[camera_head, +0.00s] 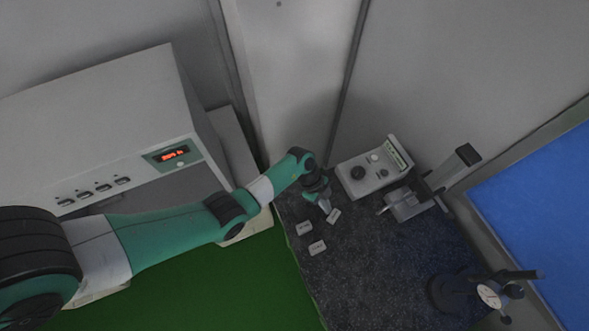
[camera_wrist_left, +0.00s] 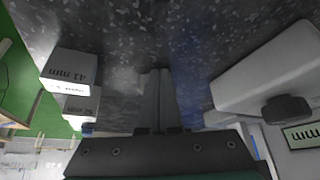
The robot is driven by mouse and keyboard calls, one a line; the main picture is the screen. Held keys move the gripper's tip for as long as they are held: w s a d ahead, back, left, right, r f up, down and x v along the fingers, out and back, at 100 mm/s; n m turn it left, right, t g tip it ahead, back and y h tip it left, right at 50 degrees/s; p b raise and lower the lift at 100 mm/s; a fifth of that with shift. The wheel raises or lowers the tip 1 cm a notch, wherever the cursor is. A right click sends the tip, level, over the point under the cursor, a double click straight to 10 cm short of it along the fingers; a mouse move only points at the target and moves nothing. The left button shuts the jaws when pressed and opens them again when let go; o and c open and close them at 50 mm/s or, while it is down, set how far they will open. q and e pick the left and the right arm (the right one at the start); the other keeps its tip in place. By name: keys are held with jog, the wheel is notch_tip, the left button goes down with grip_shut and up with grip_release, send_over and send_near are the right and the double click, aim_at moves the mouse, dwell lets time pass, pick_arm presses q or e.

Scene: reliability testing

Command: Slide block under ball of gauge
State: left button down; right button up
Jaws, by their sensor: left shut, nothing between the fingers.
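The left fingers (camera_wrist_left: 158,74) are shut and empty, pointing at the slab. Whether they touch the near block is unclear. The gauge stand (camera_head: 408,203) is to the right, with a thin probe (camera_head: 384,210); its ball is too small to make out.
A dial gauge (camera_head: 488,296) stands on the slab's lower right (camera_head: 375,265). A large white machine (camera_head: 120,130) is at left. The slab's middle is clear.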

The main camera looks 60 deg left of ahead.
aim_at(332, 219)
pick_arm(q)
jog(key=shift+s+d, duration=0.15)
jog(key=shift+d, duration=0.9)
jog(key=shift+s+d, duration=0.2)
jog(key=shift+d, duration=0.85)
jog(key=shift+s+d, duration=0.15)
jog(key=shift+d, duration=0.9)
jog(key=shift+w+a+r, duration=0.1)
jog(key=shift+a+r, duration=0.25)
jog(key=shift+r, duration=0.35)
jog(key=shift+a+r, duration=0.35)
jog(key=shift+r, duration=0.3)
jog(key=shift+w+a+r, duration=0.1)
jog(key=shift+a+r, duration=0.25)
jog(key=shift+r, duration=0.35)
